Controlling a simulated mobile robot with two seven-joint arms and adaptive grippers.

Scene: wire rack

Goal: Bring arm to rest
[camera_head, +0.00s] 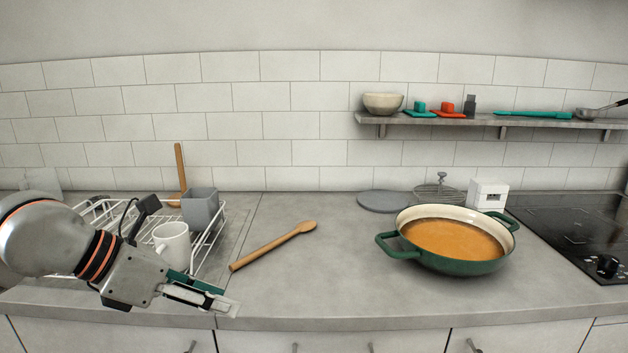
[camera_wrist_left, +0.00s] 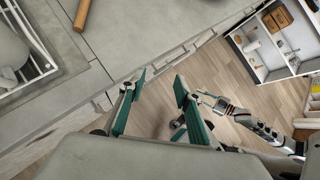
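My left gripper (camera_head: 212,302) is at the counter's front edge, in front of the wire rack (camera_head: 205,245). The left wrist view shows its two green-padded fingers (camera_wrist_left: 160,82) apart with nothing between them, over the counter edge and floor. A white mug (camera_head: 172,243) and a grey cup (camera_head: 200,208) stand in the rack, partly hidden by my left arm. In the left wrist view, what looks like my right arm reaches in from the right, low over the floor. Its gripper (camera_wrist_left: 212,102) is too small to read. The head view does not show it.
A wooden spoon (camera_head: 274,246) lies on the counter right of the rack. A green pan (camera_head: 455,240) with orange contents stands further right, near the black hob (camera_head: 575,230). A shelf (camera_head: 480,119) hangs on the wall. The counter front between spoon and pan is clear.

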